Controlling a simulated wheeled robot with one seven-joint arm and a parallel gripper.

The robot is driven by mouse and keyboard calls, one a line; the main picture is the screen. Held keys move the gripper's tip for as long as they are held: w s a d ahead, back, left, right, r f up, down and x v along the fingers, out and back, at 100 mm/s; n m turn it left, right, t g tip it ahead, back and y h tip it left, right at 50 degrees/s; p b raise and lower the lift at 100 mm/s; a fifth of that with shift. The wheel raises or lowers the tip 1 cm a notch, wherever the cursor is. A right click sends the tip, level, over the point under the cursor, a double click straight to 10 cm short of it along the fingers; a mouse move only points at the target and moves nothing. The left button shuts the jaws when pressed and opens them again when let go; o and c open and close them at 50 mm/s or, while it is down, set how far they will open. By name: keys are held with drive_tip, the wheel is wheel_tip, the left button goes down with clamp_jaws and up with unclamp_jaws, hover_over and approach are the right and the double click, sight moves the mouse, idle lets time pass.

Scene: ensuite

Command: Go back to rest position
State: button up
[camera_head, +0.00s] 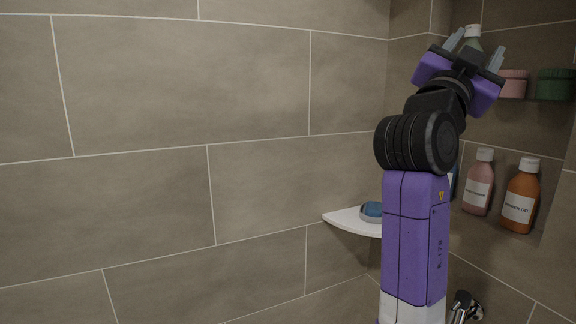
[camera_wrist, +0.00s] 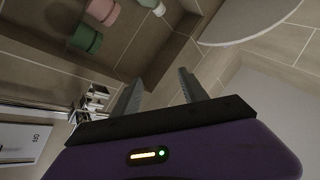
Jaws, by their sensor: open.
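My gripper (camera_head: 476,48) is raised at the upper right of the head view, in front of the tiled wall niche. Its two grey fingers are spread apart. In the wrist view my gripper (camera_wrist: 159,82) is also open, with nothing between the fingers. In the wrist view a pale bottle (camera_wrist: 154,6) at the top edge is apart from the fingers.
The niche holds a pink jar (camera_head: 513,84), a green jar (camera_head: 556,85), a pink bottle (camera_head: 478,184) and an orange bottle (camera_head: 520,197). A white corner shelf (camera_head: 350,222) bears a blue-and-white item (camera_head: 371,211). A chrome fitting (camera_head: 463,306) is low right. The left side shows bare tiled wall.

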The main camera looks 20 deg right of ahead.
drive_tip(key=w+a+f+n+t+y+p, duration=0.1)
drive_tip(key=w+a+f+n+t+y, duration=0.25)
drive_tip(key=a+f+n+t, duration=0.3)
drive_tip(key=w+a+f+n+t+y, duration=0.3)
drive_tip(key=f+n+t+y, duration=0.2)
drive_tip(key=f+n, duration=0.3)
drive_tip(key=s+a+f+n+t+y+p, duration=0.1)
drive_tip(key=s+a+f+n+y, duration=0.3)
drive_tip(key=f, duration=0.5)
drive_tip(key=s+a+f+n+t+y+p, duration=0.1)
drive_tip(key=s+a+f+n+y, duration=0.1)
drive_tip(key=a+f+y, duration=0.55)
drive_tip(key=s+a+f+g+y+p, duration=0.1)
drive_tip(key=s+f+g, duration=0.1)
drive_tip(key=s+f, duration=0.4)
drive_tip(key=s+a+f+g+y+p, duration=0.1)
drive_tip(key=s+f, duration=0.6)
drive_tip(key=s, duration=1)
drive_tip(key=s+a+f+g+p, duration=0.2)
drive_tip(key=s+f, duration=0.5)
drive_tip(key=s, duration=0.5)
drive_tip(key=shift+s+a+g+y, duration=0.35)
drive_tip(key=shift+a+g, duration=0.4)
drive_tip(key=shift+g, duration=0.5)
